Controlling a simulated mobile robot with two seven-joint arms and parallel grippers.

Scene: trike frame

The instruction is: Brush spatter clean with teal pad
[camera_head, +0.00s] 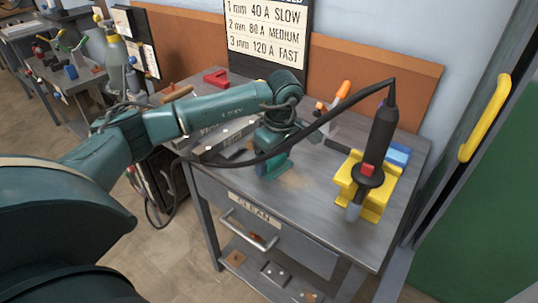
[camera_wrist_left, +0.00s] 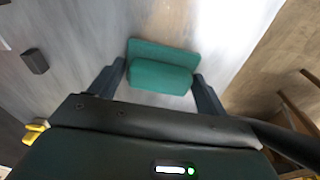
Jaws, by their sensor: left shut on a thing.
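My left gripper (camera_head: 268,160) is over the front middle of the grey metal workbench (camera_head: 320,225), pointing down. It is shut on the teal pad (camera_wrist_left: 163,76), which shows between its two fingers in the left wrist view. In the head view the teal pad (camera_head: 277,172) is low at the bench top, partly hidden by the gripper; I cannot tell for sure if it touches. A faint brownish patch of spatter (camera_head: 297,181) shows on the bench just right of the pad. My right gripper is not in view.
A black torch (camera_head: 380,135) with a cable stands in a yellow holder (camera_head: 372,210) at the right; its cable loops across in front of my gripper. Grey metal bars (camera_head: 225,138) lie behind. A blue block (camera_head: 398,155) and an orange-handled tool (camera_head: 342,90) are at the back right.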

